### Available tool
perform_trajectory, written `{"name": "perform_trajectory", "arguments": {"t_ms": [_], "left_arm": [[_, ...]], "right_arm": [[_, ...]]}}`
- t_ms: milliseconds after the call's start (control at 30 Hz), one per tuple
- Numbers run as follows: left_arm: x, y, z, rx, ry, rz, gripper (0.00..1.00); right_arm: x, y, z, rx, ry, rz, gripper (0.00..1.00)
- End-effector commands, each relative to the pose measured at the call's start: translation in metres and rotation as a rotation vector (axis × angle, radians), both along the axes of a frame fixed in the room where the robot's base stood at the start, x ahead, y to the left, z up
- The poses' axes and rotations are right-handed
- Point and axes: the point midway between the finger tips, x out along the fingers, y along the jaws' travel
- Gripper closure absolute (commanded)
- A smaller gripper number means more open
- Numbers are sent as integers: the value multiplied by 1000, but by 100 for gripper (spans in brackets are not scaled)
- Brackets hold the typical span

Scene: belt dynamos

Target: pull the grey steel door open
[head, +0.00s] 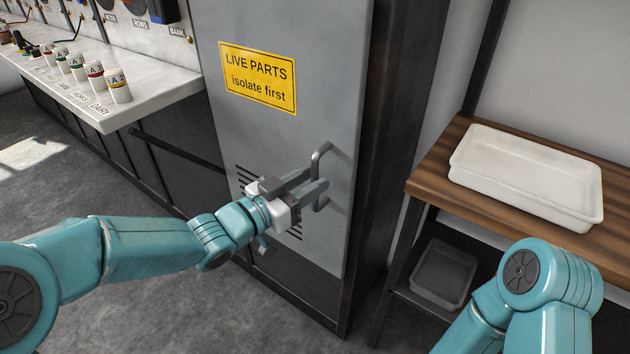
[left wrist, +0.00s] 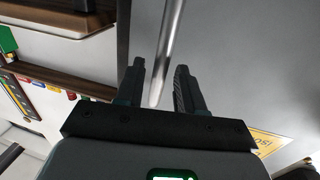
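The grey steel door (head: 290,130) stands upright in the head view, with a yellow warning sign on it, and looks shut in its dark cabinet frame. Its bar handle (head: 322,160) is near the right edge. My left gripper (head: 315,190) is at the handle. In the left wrist view, the handle bar (left wrist: 170,45) runs down between the two fingers of my left gripper (left wrist: 160,80), with gaps visible beside it, so the fingers look open around it. My right gripper is out of view; only part of that arm shows at the lower right.
A wooden-topped bench (head: 430,170) right of the cabinet holds a white tray (head: 525,165); a grey bin (head: 443,272) sits on its lower shelf. A white ledge (head: 150,95) with several labelled pots is at the left. The grey floor before the door is clear.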

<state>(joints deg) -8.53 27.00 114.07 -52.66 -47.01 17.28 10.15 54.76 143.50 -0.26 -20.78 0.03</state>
Motion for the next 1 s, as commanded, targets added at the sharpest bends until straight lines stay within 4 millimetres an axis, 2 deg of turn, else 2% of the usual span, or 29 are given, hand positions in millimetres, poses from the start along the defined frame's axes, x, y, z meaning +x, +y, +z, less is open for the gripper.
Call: {"name": "perform_trajectory", "arguments": {"t_ms": [167, 467, 600, 1000], "left_arm": [[11, -13, -1, 1, 0, -1, 62], [13, -14, 0, 0, 0, 0, 62], [13, -14, 0, 0, 0, 0, 100], [8, -12, 0, 1, 2, -10, 100]], "right_arm": [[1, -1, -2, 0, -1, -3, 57], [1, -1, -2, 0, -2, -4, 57], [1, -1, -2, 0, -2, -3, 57], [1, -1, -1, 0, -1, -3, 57]]}}
